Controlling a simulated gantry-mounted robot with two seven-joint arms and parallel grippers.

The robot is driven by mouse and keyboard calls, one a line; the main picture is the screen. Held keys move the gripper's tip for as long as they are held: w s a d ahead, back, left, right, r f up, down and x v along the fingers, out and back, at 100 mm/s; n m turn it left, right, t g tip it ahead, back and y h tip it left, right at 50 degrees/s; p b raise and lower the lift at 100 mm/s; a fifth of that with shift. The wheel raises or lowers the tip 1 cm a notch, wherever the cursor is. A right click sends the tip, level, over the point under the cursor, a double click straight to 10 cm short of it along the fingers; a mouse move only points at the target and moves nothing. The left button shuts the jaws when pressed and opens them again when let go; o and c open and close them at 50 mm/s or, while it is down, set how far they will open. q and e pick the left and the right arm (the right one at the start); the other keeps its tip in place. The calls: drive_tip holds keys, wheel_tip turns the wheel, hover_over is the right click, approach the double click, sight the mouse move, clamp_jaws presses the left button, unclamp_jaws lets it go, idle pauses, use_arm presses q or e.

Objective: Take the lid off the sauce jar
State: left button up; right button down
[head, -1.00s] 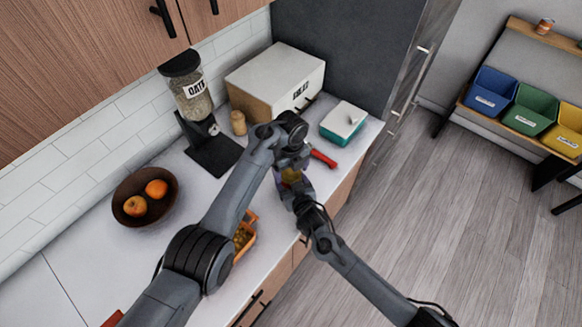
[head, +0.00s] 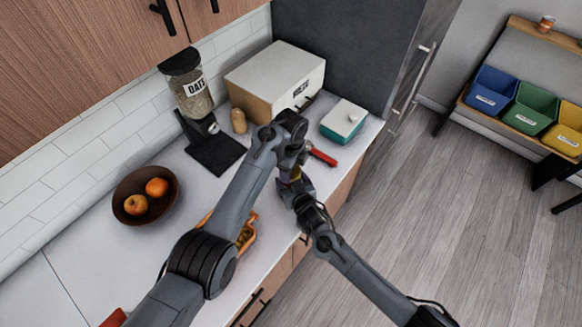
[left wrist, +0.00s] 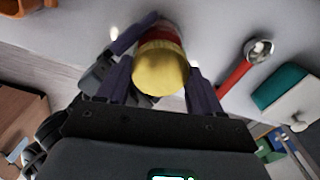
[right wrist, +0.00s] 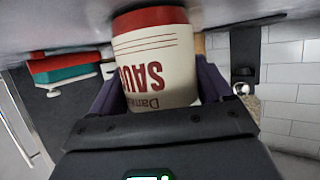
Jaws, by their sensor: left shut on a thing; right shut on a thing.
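The sauce jar (right wrist: 155,65) shows in the right wrist view with a white label, printed text and a red band. My right gripper (right wrist: 158,95) is shut on the jar body. In the left wrist view, the jar's yellow lid (left wrist: 160,72) sits between the fingers of my left gripper (left wrist: 160,85), which is shut on it. A red band shows just beyond the yellow part; I cannot tell whether lid and jar are apart. In the head view my arms hide most of the jar; only a small yellow and purple patch shows between the grippers.
A red-handled metal scoop (left wrist: 238,75) lies beside the jar. A teal and white butter dish (head: 343,120) and a bread box (head: 270,80) stand behind. The counter's front edge is close.

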use_arm(q)
drive_tip(key=o, duration=1.2)
drive_tip(key=shift+r, duration=2.2)
drive_tip(key=shift+c, duration=0.5)
drive_tip(key=shift+s+a+r+m, duration=0.1)
drive_tip(key=shift+r+m, duration=0.05)
drive_tip(key=shift+m, duration=0.65)
drive_tip(key=shift+a+r+m, duration=0.15)
drive_tip(key=shift+r+m, duration=0.25)
drive_tip(key=shift+m, duration=0.8)
drive_tip(key=r+m, duration=0.1)
drive_tip(key=m, duration=0.1)
drive_tip(key=shift+r+m, duration=0.35)
drive_tip(key=shift+m, duration=0.05)
drive_tip(key=shift+d+f, duration=0.2)
drive_tip(key=shift+f, duration=3.45)
